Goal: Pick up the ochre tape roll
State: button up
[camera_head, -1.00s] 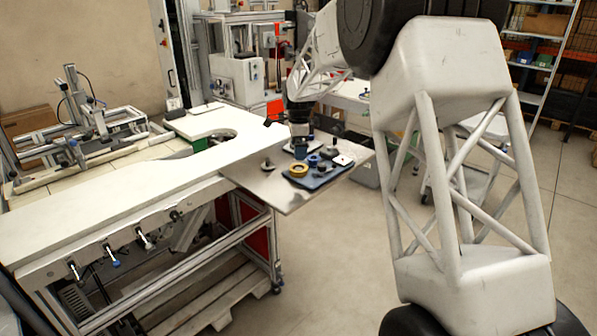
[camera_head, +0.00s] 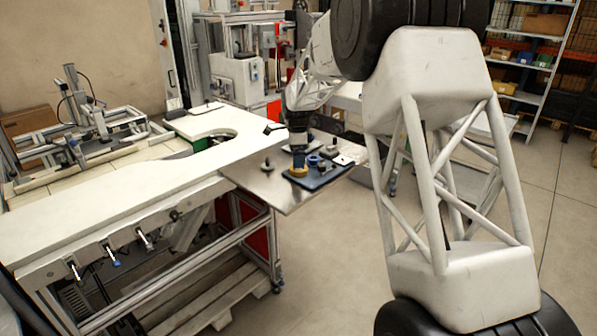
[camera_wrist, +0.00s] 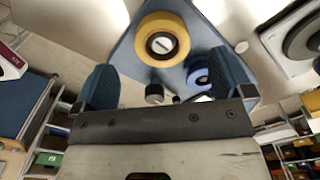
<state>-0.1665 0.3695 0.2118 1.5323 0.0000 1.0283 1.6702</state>
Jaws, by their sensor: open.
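The ochre tape roll (camera_head: 299,172) lies on a dark blue tray (camera_head: 318,184) on the metal table extension. In the wrist view the ochre roll (camera_wrist: 148,57) is a ring with a dark core and a pale centre. My gripper (camera_head: 298,156) is close above the roll in the head view. In the wrist view my gripper (camera_wrist: 165,67) is open, its two blue fingers spread on either side, with the roll ahead between them. Nothing is held. The exact gap between fingertips and roll is unclear.
A blue roll (camera_wrist: 197,73) lies beside the ochre one on the tray, with small dark parts (camera_wrist: 154,93) nearby. A pale block with a black ring (camera_wrist: 300,35) is at the right in the wrist view. A long white worktable (camera_head: 110,205) adjoins at the left.

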jog(key=shift+f, duration=2.6)
jog(key=c, duration=1)
jog(key=shift+r, duration=0.2)
jog(key=shift+w+r, duration=0.1)
jog(key=shift+r, duration=1.45)
jog(key=s+d+r, duration=0.1)
jog(key=s+d, duration=0.1)
jog(key=s, duration=1.3)
jog(key=shift+s+d+r, duration=0.3)
jog(key=shift+s, duration=0.1)
